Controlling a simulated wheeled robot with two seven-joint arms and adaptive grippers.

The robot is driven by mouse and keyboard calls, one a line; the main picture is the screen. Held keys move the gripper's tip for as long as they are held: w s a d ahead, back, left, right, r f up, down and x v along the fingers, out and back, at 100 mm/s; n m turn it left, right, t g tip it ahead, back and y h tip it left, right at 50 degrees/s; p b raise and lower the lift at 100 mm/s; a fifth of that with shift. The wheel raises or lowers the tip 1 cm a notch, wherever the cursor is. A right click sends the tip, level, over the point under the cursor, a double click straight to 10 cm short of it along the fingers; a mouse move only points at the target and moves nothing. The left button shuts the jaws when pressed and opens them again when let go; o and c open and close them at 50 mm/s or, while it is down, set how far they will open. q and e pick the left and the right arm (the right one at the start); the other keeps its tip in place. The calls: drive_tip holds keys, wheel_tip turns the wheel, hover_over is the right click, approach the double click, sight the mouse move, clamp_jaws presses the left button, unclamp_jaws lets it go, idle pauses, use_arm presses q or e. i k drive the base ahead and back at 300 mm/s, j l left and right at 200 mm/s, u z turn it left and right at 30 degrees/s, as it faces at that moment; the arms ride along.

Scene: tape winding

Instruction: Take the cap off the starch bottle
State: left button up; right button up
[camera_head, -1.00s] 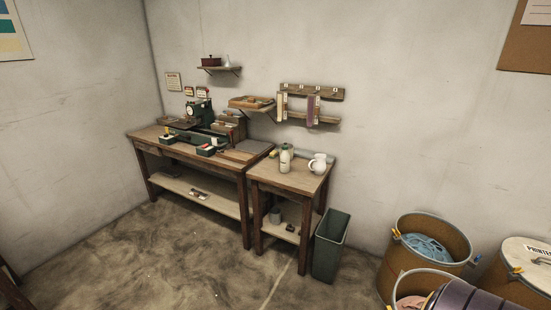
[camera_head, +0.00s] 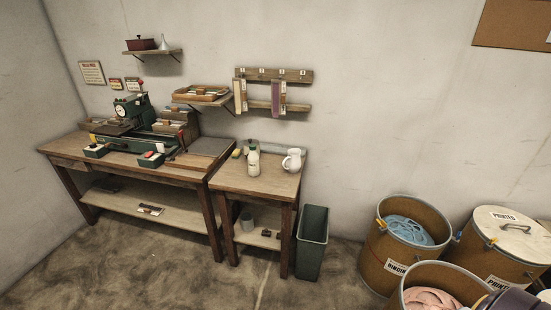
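A pale bottle (camera_head: 253,162), which looks like the starch bottle, stands upright on the small wooden table (camera_head: 262,181). Its top (camera_head: 251,144) is dark green and looks like a cap in place. The label is too small to read. A white jug (camera_head: 292,160) stands to its right, apart from it. Neither of my grippers shows in the head view.
A green machine (camera_head: 135,115) stands on the longer bench (camera_head: 175,168) to the left. A dark green bin (camera_head: 312,240) stands right of the small table. The floor before the bench is clear.

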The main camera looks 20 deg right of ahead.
sight(253, 158)
drive_tip(key=i+z, duration=0.35)
drive_tip(key=i, duration=0.15)
drive_tip(key=i+z, duration=0.35)
drive_tip(key=i, duration=0.15)
drive_tip(key=j, duration=0.05)
